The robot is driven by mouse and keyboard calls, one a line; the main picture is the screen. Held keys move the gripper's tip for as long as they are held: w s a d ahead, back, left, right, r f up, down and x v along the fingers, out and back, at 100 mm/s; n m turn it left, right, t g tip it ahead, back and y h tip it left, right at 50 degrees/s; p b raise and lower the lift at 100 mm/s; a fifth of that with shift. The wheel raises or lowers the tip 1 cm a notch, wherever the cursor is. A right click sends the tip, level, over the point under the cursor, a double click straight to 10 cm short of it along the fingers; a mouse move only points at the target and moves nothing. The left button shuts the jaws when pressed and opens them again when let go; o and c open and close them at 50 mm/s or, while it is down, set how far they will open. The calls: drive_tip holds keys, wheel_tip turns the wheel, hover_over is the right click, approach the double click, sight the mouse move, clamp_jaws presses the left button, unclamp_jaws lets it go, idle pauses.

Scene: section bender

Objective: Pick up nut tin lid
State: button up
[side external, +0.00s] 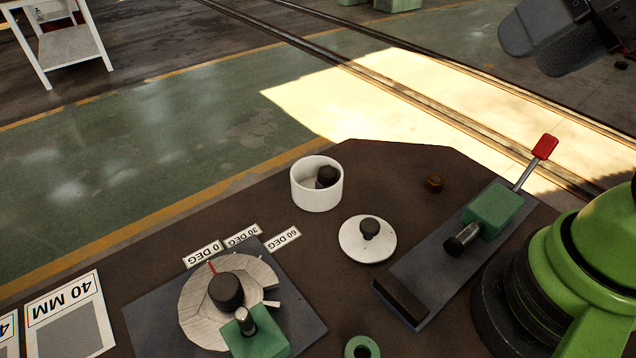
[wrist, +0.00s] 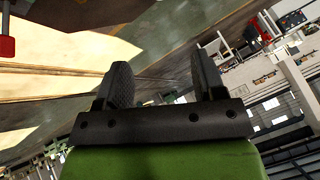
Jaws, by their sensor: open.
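The nut tin lid (side external: 367,246) is a round white disc with a dark knob on top. It lies flat on the dark bench, knob up, in the middle of the side view. The white nut tin (side external: 316,196) stands open behind it to the left, with a dark piece inside. My gripper (side external: 530,50) is high at the upper right of the side view, well away from the lid. In the wrist view my gripper (wrist: 163,85) shows two dark fingers wide apart with nothing between them. The lid is not in the wrist view.
A clamp with a green block (side external: 492,208) and red-tipped lever (side external: 545,147) stands right of the lid. A brown nut (side external: 433,183) lies behind it. A bending disc (side external: 205,305) with angle labels is at front left. Bare bench surrounds the lid.

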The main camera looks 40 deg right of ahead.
idle(0.4)
drive_tip(key=m+g+h, duration=0.1)
drive_tip(key=g+h, duration=0.1)
drive_tip(key=g, duration=0.5)
hover_over(371, 225)
wheel_tip(371, 225, down, 17)
drive_tip(key=f, duration=0.6)
drive_tip(key=shift+w+a+f, duration=0.15)
drive_tip(key=shift+a+f, duration=0.15)
drive_tip(key=shift+f, duration=0.1)
drive_tip(key=shift+d+f, duration=0.15)
drive_tip(key=shift+f, duration=1.4)
drive_tip(key=shift+d+f, duration=0.1)
drive_tip(key=shift+f, duration=1.45)
drive_tip(key=c, duration=1)
drive_tip(key=shift+r, duration=0.1)
